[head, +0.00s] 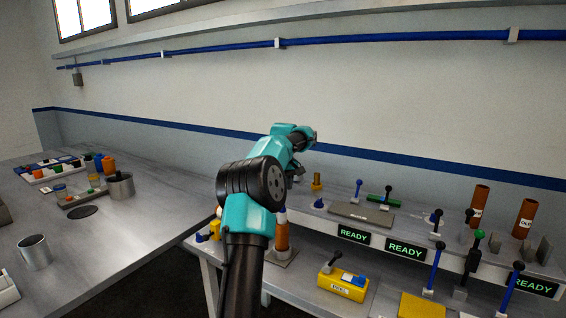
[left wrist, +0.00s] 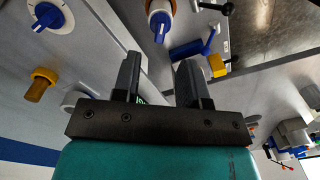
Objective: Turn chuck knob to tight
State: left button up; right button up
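Which knob is the chuck knob, I cannot tell for sure. In the left wrist view a blue knob (left wrist: 160,24) with a white ring and orange body lies just beyond my left gripper (left wrist: 160,66). The two dark fingers are apart with nothing between them, and they do not appear to touch the knob. Another blue knob (left wrist: 48,16) sits on a white marked dial at the upper left. A yellow knob (left wrist: 40,86) is at the left. In the head view my teal arm hides most of this area and the left fingers. My right gripper is in neither view.
The two-level bench at right holds several blue levers (head: 434,265), orange tubes (head: 480,203), a yellow box (head: 342,285) and green READY signs (head: 405,250). An orange column (head: 282,236) stands beside my arm. The left table carries metal cups (head: 34,251).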

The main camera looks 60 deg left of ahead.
pick_arm(q)
notch_tip(320, 180, up, 9)
dwell(0.5)
jog(key=shift+w+r, duration=0.1)
dwell(0.3)
